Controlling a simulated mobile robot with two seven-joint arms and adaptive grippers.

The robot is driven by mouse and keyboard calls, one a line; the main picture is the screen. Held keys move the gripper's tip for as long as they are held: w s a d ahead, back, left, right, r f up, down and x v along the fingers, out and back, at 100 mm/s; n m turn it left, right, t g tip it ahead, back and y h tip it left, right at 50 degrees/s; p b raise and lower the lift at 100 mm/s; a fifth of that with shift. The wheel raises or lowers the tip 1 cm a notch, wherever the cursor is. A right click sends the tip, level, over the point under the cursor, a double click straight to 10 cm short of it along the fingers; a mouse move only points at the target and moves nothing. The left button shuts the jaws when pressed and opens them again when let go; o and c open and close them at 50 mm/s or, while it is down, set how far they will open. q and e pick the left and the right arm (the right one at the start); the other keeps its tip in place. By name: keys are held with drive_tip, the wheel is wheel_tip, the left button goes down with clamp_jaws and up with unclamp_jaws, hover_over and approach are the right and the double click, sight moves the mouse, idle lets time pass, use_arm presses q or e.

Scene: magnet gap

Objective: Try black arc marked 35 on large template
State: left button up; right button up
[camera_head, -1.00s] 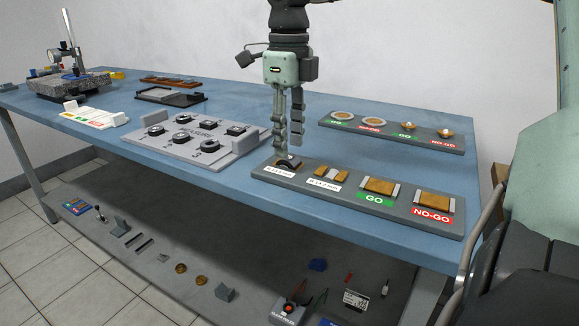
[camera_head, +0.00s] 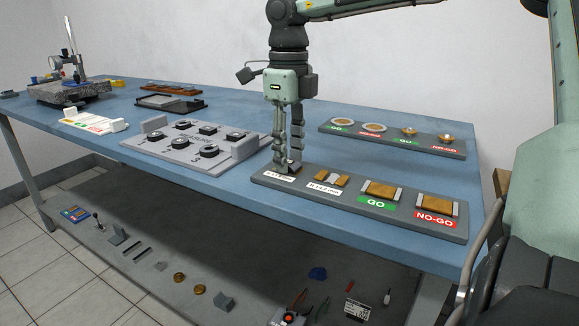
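My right gripper (camera_head: 287,163) points down at the left end of the grey front board (camera_head: 330,205). Its fingertips are at the spot where a small black arc lay. The fingers now cover that spot, so the arc is mostly hidden, and I cannot tell whether they are closed on it. A grey rack (camera_head: 168,158) to the left holds several round black pieces (camera_head: 208,151); their numbers are too small to read. I cannot tell which item is the large template. My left gripper is not in view.
The front board also carries brown pieces over GO (camera_head: 378,190) and NO-GO (camera_head: 437,206) labels. A second GO/NO-GO board (camera_head: 390,143) stands behind. A stone block with a stand (camera_head: 68,90) and dark trays (camera_head: 170,103) are at the far left. Blue tabletop lies between them.

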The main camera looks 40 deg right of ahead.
sight(289, 161)
drive_tip(key=shift+c, duration=0.3)
clamp_jaws()
drive_tip(key=shift+r+p, duration=1.85)
drive_tip(key=shift+r, duration=0.7)
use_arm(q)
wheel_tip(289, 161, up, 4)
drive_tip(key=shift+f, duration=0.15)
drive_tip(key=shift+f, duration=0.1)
use_arm(e)
drive_tip(key=s, duration=0.2)
drive_tip(key=s+d+r+b, duration=0.1)
drive_tip(key=s, duration=0.2)
drive_tip(key=s+d+b, duration=0.1)
drive_tip(key=s, duration=0.1)
drive_tip(key=shift+s+d+r, duration=0.1)
drive_tip(key=shift+s+r, duration=0.05)
drive_tip(key=shift+s, duration=0.05)
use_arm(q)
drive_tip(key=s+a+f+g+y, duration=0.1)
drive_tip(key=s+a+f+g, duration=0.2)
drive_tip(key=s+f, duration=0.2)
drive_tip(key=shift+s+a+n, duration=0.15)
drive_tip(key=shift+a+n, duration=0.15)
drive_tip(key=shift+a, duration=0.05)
use_arm(e)
drive_tip(key=shift+s+d+r, duration=0.15)
drive_tip(key=shift+s, duration=0.3)
